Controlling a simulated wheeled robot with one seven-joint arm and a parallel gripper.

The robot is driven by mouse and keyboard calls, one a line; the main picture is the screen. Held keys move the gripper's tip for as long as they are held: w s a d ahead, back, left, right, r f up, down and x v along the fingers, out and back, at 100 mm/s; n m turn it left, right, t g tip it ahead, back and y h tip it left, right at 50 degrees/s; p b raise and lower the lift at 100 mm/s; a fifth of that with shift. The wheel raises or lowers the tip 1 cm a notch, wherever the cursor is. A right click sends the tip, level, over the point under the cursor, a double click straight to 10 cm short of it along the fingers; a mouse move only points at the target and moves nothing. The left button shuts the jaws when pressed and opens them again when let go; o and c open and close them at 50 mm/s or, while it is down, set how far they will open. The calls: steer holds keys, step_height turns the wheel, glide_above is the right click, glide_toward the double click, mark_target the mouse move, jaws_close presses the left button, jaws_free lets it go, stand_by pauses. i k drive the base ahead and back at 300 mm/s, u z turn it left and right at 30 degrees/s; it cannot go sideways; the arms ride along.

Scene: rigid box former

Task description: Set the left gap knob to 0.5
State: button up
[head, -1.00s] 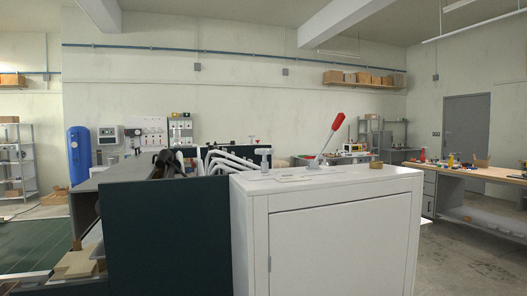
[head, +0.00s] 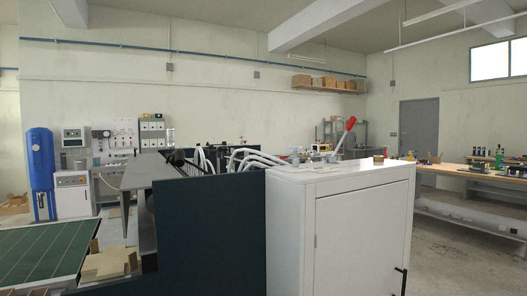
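The box former machine has a white cabinet (head: 365,235) at its right and a dark green panel (head: 210,235) left of it. A small white knob-like part (head: 296,157) stands by the cabinet's rear top edge; I cannot tell whether it is a gap knob. A lever with a red grip (head: 350,124) rises tilted from the cabinet top. No left gap knob or scale reading can be made out. My gripper is not in view.
A green gridded surface (head: 40,245) lies at lower left, near cardboard pieces (head: 108,262). A blue tank (head: 40,165) stands behind. A long workbench (head: 465,176) is at right. Open floor (head: 460,262) shows right of the cabinet.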

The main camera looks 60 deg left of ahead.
mark_target(295, 160)
steer(key=z, duration=0.05)
steer(key=k, duration=1.55)
steer(key=u, duration=0.8)
steer(key=i, duration=1)
